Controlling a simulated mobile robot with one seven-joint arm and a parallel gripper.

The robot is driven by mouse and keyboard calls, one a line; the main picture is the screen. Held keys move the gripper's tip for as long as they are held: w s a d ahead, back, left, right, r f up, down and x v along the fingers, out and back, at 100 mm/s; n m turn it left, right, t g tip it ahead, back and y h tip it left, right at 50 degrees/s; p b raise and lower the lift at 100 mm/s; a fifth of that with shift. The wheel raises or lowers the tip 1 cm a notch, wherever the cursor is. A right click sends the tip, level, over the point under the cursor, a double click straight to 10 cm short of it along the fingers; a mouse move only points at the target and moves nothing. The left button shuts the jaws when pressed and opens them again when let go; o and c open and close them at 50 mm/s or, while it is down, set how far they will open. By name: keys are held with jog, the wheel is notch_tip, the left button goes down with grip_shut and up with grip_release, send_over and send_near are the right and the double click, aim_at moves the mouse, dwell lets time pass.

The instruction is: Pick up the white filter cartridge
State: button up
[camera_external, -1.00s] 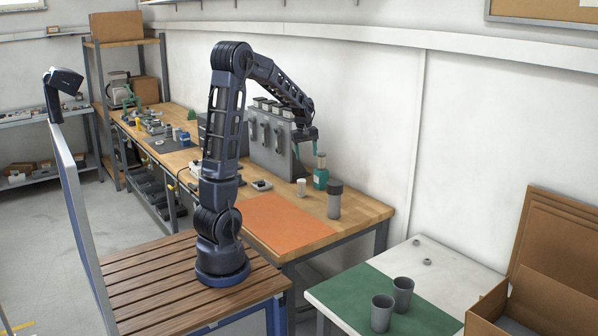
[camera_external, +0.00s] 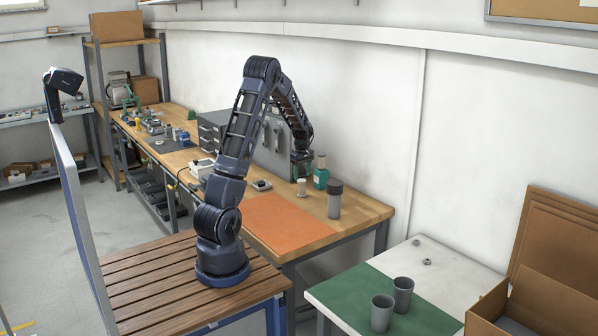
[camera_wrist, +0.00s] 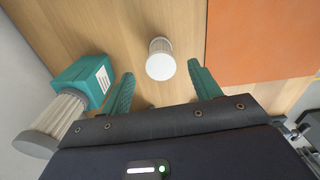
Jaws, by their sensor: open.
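The white filter cartridge (camera_external: 301,187) stands upright on the wooden bench beside the orange mat. In the wrist view the cartridge (camera_wrist: 161,60) shows its round white top and pleated side, beyond the fingertips and roughly centred between them. My gripper (camera_wrist: 161,80) is open and empty, with one green finger to each side of the cartridge's line. In the external view my gripper (camera_external: 302,172) is just above and behind the cartridge; its fingers are hard to make out there.
The orange mat (camera_external: 279,222) is bare. A grey panel (camera_external: 270,150) stands behind.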

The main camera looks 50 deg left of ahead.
aim_at(302, 180)
jog(key=shift+a+f, duration=0.15)
jog(key=shift+f, duration=1.6)
jog(key=shift+a+f, duration=0.1)
jog(key=shift+f, duration=1.6)
jog(key=shift+c, duration=0.4)
jog(key=c, duration=1)
